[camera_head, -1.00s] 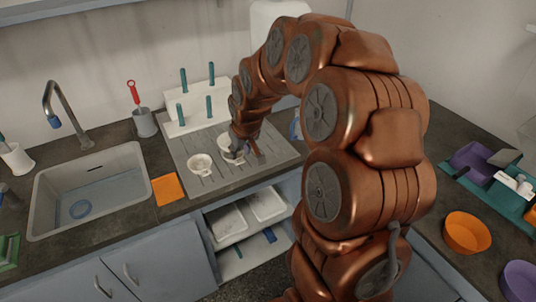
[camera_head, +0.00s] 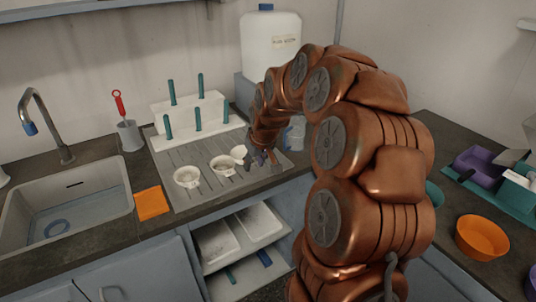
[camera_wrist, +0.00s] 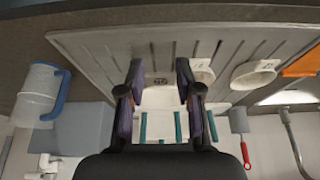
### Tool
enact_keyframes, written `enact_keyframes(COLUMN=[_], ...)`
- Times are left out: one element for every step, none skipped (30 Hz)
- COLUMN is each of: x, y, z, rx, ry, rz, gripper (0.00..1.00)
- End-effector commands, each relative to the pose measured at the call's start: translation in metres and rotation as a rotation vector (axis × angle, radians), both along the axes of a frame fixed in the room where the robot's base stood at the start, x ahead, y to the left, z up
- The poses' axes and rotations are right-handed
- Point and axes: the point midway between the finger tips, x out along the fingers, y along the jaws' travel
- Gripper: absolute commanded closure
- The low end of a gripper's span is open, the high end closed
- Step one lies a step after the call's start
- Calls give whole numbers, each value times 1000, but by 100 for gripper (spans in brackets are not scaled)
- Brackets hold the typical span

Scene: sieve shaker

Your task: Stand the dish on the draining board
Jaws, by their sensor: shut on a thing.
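My gripper (camera_wrist: 159,88) is shut on a white dish (camera_wrist: 160,98), which shows between the fingers in the wrist view. In the head view my gripper (camera_head: 262,158) is low over the right part of the grey ribbed draining board (camera_head: 190,205), with the held dish (camera_head: 239,153) at its left. I cannot tell whether this dish touches the board. Two other white dishes stand on the board to its left, a near one (camera_head: 222,165) and a farther-left one (camera_head: 187,177).
A white rack with teal pegs (camera_head: 185,113) stands at the board's back. The sink (camera_head: 75,195), orange cloth (camera_head: 151,203) and red-handled brush in its holder (camera_head: 129,135) are left. A large white canister (camera_head: 270,50) stands behind my arm. The board's front strip is clear.

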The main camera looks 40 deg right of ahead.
Motion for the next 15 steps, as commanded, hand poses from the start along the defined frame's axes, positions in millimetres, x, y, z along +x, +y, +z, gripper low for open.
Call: enact_keyframes(x=[5, 8, 11, 13, 16, 19, 22, 25, 28, 30, 32, 36, 39, 42, 44], y=[-9, -12, -18, -22, -27, -33, -37, -41, -46, -50, -54, -60, -64, -68, -74], z=[0, -1, -2, -3, -3, -3, -3, -4, -6, -7, -7, -6, -6, -6, -8], rx=[0, 1, 1, 2, 1, 1, 1, 1, 2, 2, 2, 1, 0, -1, 0], ry=[0, 1, 3, 3, 3, 1, 0, 1, 4, 6, 6, 3, 1, 0, 1], rz=[-3, -2, -2, -2, -3, -2, -3, -3, -1, -1, -1, -1, -1, -1, -2], gripper=[100, 100, 100, 100, 100, 100, 100, 100, 100, 100, 100, 100, 100, 100, 100])
